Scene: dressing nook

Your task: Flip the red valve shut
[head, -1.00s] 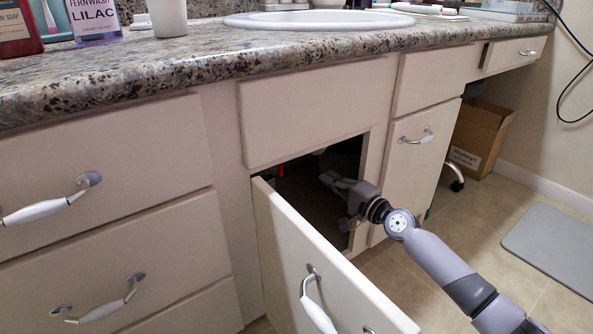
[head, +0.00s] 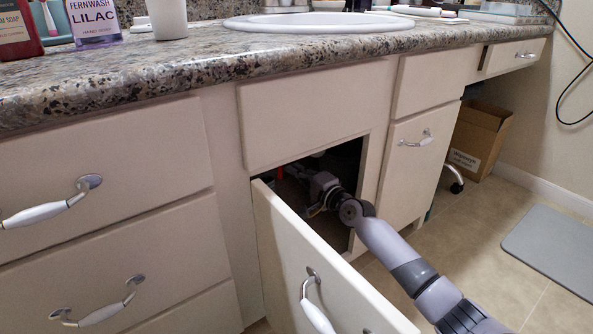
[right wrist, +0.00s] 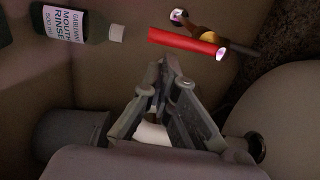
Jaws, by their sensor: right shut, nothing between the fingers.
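The red valve handle (right wrist: 188,41) is a straight red bar beside a brass-coloured fitting (right wrist: 209,35) in the right wrist view. A bit of red (head: 279,173) also shows inside the dark cabinet opening in the head view. My right gripper (head: 297,172) reaches into that opening. In the right wrist view its fingers (right wrist: 170,68) are closed together and empty, with their tips just below the red bar in the picture. I cannot tell whether they touch it. My left gripper is not in view.
The cabinet door (head: 320,265) stands open in front of the opening, left of my right arm. A mouth rinse bottle (right wrist: 82,24) lies left of the valve in the wrist view. The granite counter (head: 180,72) is above.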

